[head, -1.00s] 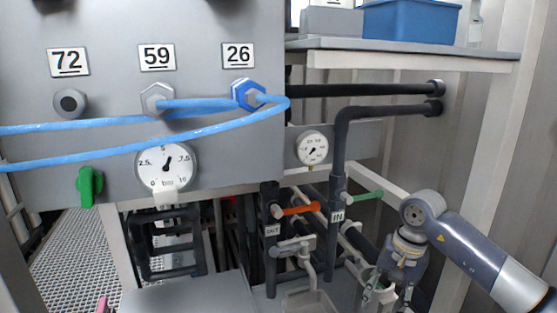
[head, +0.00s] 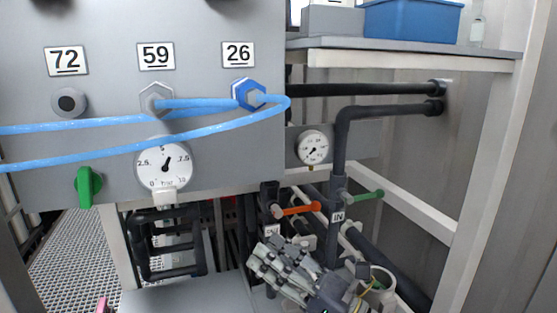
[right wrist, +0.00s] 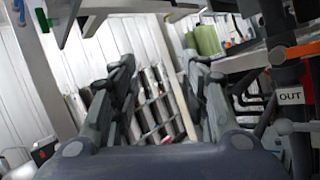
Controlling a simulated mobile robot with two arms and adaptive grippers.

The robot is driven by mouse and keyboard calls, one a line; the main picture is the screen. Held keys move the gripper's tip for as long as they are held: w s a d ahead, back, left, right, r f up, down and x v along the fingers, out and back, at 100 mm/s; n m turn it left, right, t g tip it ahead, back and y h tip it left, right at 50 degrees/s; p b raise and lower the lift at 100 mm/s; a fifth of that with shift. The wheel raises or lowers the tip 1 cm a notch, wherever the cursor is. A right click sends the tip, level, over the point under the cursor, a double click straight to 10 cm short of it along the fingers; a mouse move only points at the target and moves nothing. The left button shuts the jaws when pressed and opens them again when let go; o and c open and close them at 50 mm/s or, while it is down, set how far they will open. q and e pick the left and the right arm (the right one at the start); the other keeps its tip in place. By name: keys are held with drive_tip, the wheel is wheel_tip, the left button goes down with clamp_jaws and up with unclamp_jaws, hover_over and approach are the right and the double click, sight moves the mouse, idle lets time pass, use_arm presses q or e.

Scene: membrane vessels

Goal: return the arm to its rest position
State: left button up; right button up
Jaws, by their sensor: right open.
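My right gripper (head: 272,262) is in the lower middle of the head view, its grey jointed fingers pointing up and left. It is in front of the lower dark pipes and hides part of them. In the right wrist view its two fingers (right wrist: 163,85) stand apart with nothing between them. My left gripper is not in view.
Close by are an orange valve handle (head: 298,210), a green one (head: 367,196) and the IN pipe (head: 338,180). The panel (head: 115,110) carries blue hoses (head: 230,124) and a gauge (head: 164,164). A shelf (head: 420,60) holds a blue bin (head: 411,20).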

drive_tip(key=w+d+f+m+t+h, duration=0.1)
drive_tip(key=d+f+m+t+h, duration=0.3)
drive_tip(key=d+m+h, duration=0.6)
drive_tip(key=w+d+f+m+t+h, duration=0.2)
drive_tip(key=d+f+m+t+h, duration=0.25)
drive_tip(key=m, duration=0.95)
drive_tip(key=s+d+f+m+g+h, duration=0.3)
drive_tip(key=f+m, duration=0.2)
drive_tip(key=f, duration=0.2)
drive_tip(key=s+d+f+m+g+h, duration=0.3)
drive_tip(key=s+d+f+m+g, duration=0.1)
drive_tip(key=f+m, duration=0.25)
drive_tip(key=s+f+m+g+y, duration=0.1)
drive_tip(key=s+f+m+g, duration=0.5)
drive_tip(key=s, duration=0.5)
drive_tip(key=s+f+m+g+y, duration=0.1)
drive_tip(key=s+f+g, duration=0.3)
drive_tip(key=s+f, duration=0.75)
drive_tip(key=f, duration=1.1)
drive_tip(key=s+f, duration=0.2)
drive_tip(key=f, duration=1)
drive_tip(key=s+d+f+g, duration=0.2)
drive_tip(key=s+d+f, duration=0.1)
drive_tip(key=s+f, duration=1.2)
drive_tip(key=shift+s+h, duration=0.35)
drive_tip(key=shift+s, duration=0.2)
